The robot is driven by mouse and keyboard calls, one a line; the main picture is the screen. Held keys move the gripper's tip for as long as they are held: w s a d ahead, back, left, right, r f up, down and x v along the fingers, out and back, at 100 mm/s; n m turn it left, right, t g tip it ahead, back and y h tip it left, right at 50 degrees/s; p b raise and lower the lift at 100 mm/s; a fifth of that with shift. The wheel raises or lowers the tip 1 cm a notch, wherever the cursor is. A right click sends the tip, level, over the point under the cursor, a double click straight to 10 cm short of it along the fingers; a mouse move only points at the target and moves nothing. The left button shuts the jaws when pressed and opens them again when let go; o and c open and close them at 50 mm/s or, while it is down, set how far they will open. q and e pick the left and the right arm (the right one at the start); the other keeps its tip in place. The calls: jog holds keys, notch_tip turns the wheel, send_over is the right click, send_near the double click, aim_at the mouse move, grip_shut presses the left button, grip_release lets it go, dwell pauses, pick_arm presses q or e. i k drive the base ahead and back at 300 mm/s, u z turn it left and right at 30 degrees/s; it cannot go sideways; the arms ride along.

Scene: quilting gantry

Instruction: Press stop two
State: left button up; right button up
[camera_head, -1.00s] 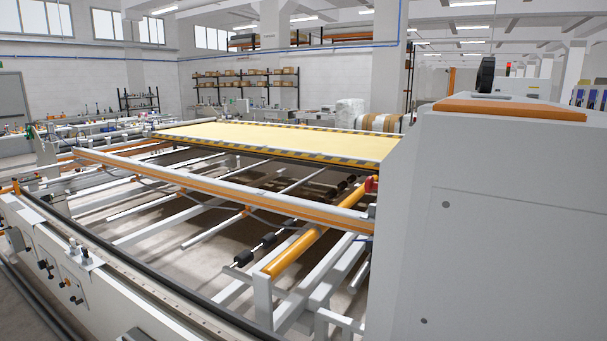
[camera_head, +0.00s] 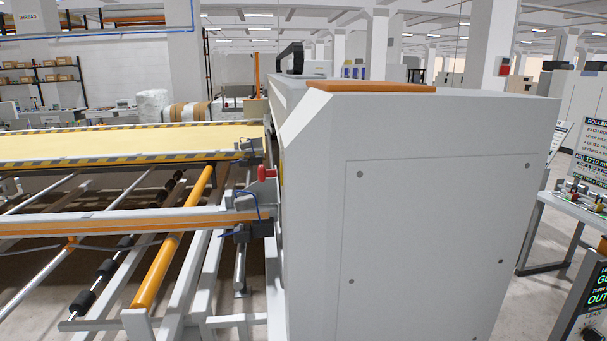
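A red mushroom-shaped button (camera_head: 266,173) sticks out at the left side of the large white machine cabinet (camera_head: 430,220), just above the end of the orange-striped rail. No label on it can be read, so I cannot tell whether it is stop two. Neither of my grippers is in view.
The quilting frame (camera_head: 120,219) with its rails and rollers fills the left, below a yellow bed (camera_head: 110,141). A table (camera_head: 572,208) with a roller sign and a dark display panel (camera_head: 585,300) stand at the right. Grey floor (camera_head: 524,300) shows between cabinet and panel.

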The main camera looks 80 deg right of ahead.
aim_at(263, 173)
jog(key=z, duration=0.65)
jog(key=i, duration=0.55)
jog(key=z, duration=2.25)
jog(key=k, duration=0.35)
jog(key=u, duration=0.55)
jog(key=k, duration=1)
jog(key=u, duration=0.8)
jog(key=i, duration=1.35)
jog(key=z, duration=0.8)
